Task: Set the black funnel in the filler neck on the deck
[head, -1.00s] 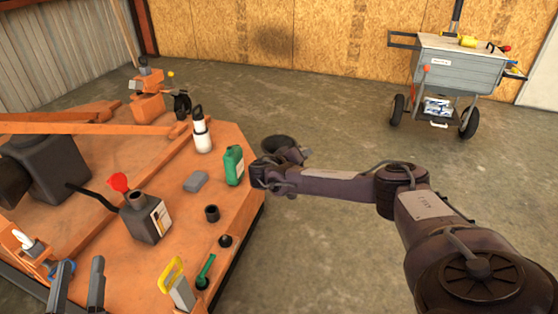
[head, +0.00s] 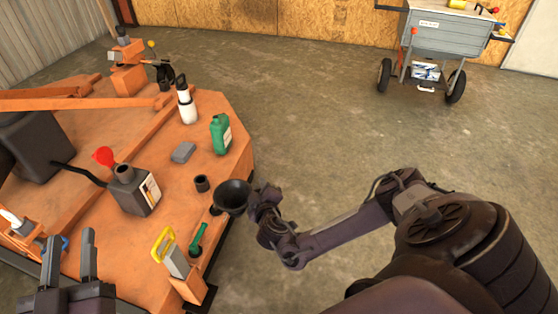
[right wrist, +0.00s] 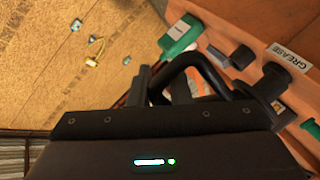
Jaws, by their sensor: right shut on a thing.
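The black funnel (head: 232,196) is in my right gripper (head: 256,200), which is shut on its right side. It hangs over the deck's right edge area, wide mouth up. In the right wrist view a black curved part (right wrist: 203,62) runs by the fingers; I cannot tell whether it is rim or handle. The filler neck (head: 201,183), a short black upright tube, stands on the orange deck (head: 165,210) just left of the funnel, apart from it in the picture. My left gripper (head: 69,258) is open and empty at the lower left.
A dark round piece (head: 215,210) is partly hidden behind the funnel. A green jug (head: 220,134), grey block (head: 183,152), white bottle (head: 187,104) and black can (head: 135,190) stand on the deck. A green-handled tool (head: 198,238) and yellow-handled tool (head: 163,245) stand nearer.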

